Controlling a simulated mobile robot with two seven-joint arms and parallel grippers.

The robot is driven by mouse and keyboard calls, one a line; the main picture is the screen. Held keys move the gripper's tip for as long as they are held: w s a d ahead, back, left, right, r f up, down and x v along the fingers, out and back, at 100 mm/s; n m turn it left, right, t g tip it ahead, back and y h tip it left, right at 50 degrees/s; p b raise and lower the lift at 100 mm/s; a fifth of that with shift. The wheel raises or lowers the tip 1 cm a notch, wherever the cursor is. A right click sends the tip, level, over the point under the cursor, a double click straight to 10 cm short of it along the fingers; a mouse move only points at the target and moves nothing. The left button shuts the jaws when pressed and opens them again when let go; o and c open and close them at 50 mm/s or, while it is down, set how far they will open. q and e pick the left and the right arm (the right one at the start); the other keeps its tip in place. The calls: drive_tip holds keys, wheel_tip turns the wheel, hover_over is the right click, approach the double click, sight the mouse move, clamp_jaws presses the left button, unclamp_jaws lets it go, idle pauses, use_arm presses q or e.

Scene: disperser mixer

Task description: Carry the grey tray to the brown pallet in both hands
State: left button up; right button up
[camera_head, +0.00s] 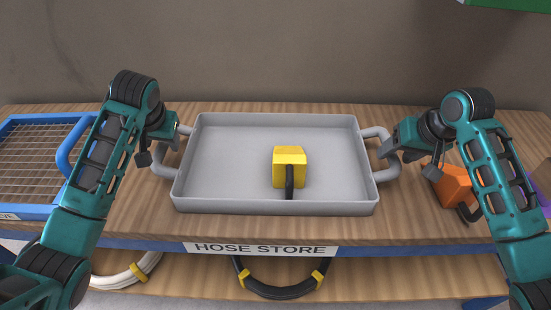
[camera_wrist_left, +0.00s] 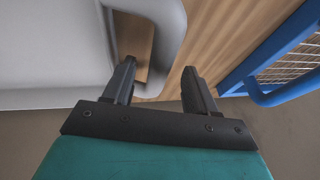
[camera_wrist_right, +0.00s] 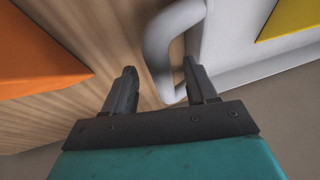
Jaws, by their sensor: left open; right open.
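The grey tray (camera_head: 235,150) sits on the wooden shelf, with a looped handle at each end. A yellow block (camera_head: 289,156) with a black handle stands inside it, right of the middle. My left gripper (camera_head: 170,140) is open at the tray's left handle (camera_head: 161,165). In the left wrist view its fingers (camera_wrist_left: 160,78) lie either side of the handle bar. My right gripper (camera_head: 392,147) is open at the right handle (camera_head: 388,170). In the right wrist view its fingers (camera_wrist_right: 160,72) lie either side of the bar (camera_wrist_right: 158,48). I see no brown pallet.
A blue wire basket (camera_head: 40,160) stands at the left. An orange block (camera_head: 454,186) with a dark handle stands at the right, close to my right arm. The wall is behind. A "HOSE STORE" label (camera_head: 260,250) marks the front edge, with hoses (camera_head: 280,292) below.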

sight(388, 159)
use_arm(q)
drive_tip(key=shift+x, duration=2.3)
use_arm(e)
drive_tip(key=shift+x, duration=2.3)
use_arm(q)
drive_tip(key=shift+c, duration=0.5)
use_arm(e)
drive_tip(key=shift+c, duration=0.5)
use_arm(q)
clamp_jaws()
use_arm(e)
clamp_jaws()
use_arm(q)
drive_tip(key=shift+w+r, duration=0.1)
drive_tip(key=shift+r, duration=0.15)
use_arm(e)
drive_tip(key=shift+w+r, duration=0.1)
drive_tip(key=shift+r, duration=0.2)
